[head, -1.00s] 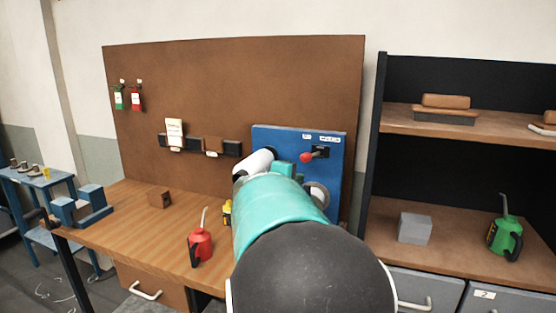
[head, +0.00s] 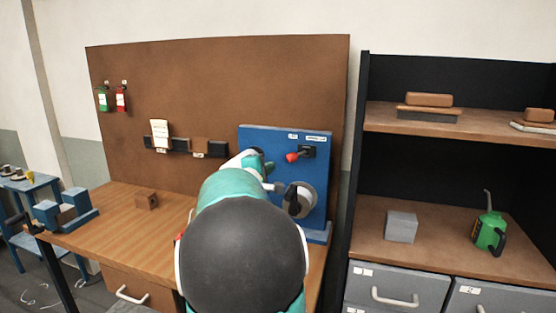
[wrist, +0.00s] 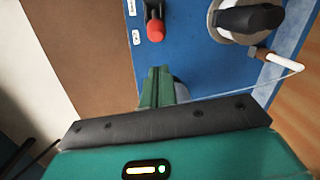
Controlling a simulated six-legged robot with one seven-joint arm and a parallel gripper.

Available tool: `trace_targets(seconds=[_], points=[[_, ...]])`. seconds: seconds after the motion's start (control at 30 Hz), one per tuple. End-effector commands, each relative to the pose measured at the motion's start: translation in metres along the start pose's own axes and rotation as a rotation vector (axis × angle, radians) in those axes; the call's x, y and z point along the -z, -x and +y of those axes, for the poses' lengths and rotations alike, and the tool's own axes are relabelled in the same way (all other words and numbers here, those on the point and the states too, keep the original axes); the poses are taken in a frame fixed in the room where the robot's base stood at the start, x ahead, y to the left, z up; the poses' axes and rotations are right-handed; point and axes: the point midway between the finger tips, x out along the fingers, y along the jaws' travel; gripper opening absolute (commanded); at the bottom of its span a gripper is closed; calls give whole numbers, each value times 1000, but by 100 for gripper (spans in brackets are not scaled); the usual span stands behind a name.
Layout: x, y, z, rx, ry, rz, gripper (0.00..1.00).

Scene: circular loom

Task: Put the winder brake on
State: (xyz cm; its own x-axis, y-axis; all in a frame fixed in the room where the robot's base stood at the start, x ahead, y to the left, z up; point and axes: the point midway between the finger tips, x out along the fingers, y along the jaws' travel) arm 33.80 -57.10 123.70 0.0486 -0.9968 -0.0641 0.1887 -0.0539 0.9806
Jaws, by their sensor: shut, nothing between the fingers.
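A blue panel (head: 250,142) stands at the right end of the workbench, with small white labels at its top. A lever with a red knob (head: 292,157) on a black mount sticks out of it; I cannot tell which label is its own. Below it is a pale round drum (head: 308,200) with a black bar across its front. In the wrist view my gripper (wrist: 158,72) is shut and empty in front of the panel, with the red knob (wrist: 155,30) just beyond the fingertips, apart from them. The drum (wrist: 228,22) is to the right of the fingers. My arm partly hides the panel.
A shelf unit (head: 365,190) with a green oil can (head: 489,232) stands at right.

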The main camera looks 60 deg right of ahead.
Motion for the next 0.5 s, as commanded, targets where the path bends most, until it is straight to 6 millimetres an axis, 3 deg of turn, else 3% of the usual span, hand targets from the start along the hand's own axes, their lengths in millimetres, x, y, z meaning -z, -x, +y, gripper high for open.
trace_targets(seconds=[0.27,0.5], points=[[-1,-10,0,0,-1,-3,0],[0,-51,-1,1,-1,-2,0]])
